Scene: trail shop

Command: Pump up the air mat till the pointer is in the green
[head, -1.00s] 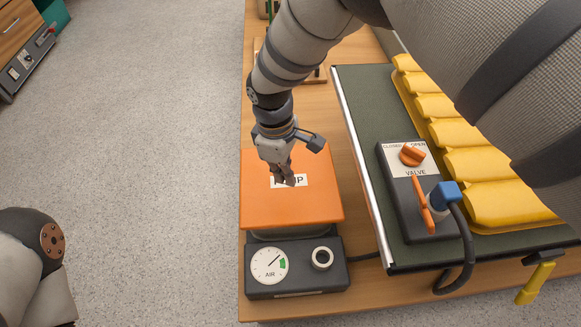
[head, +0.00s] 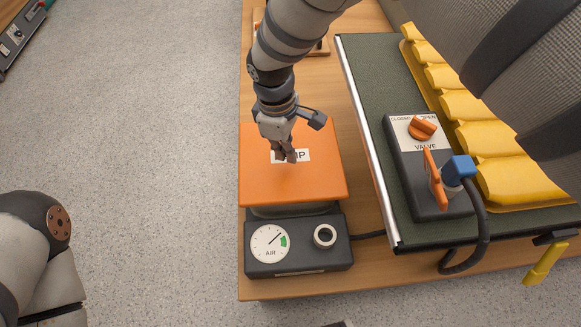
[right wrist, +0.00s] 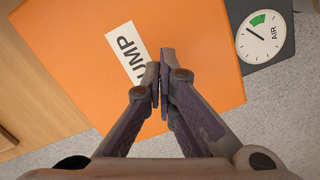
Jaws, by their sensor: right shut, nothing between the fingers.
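The pump (head: 260,180) has a broad orange top plate with a white label. My right gripper (head: 289,158) is shut and empty, its fingertips at the label; I cannot tell whether they press on the plate. The right wrist view shows the closed fingertips (right wrist: 162,92) beside the label. The air gauge (head: 269,244) is on the dark base in front of the plate. Its pointer leans up and right, just short of the green band; the right wrist view shows the same on the gauge (right wrist: 262,38). The yellow air mat (head: 497,152) lies on a green board. My left gripper is out of view.
A dark valve box (head: 430,185) stands on the green board (head: 372,95) with an orange knob (head: 422,128), an upright orange lever (head: 434,180) and a blue hose plug (head: 459,169). A black hose loops over the board's front edge. A yellow clamp handle (head: 543,264) hangs there.

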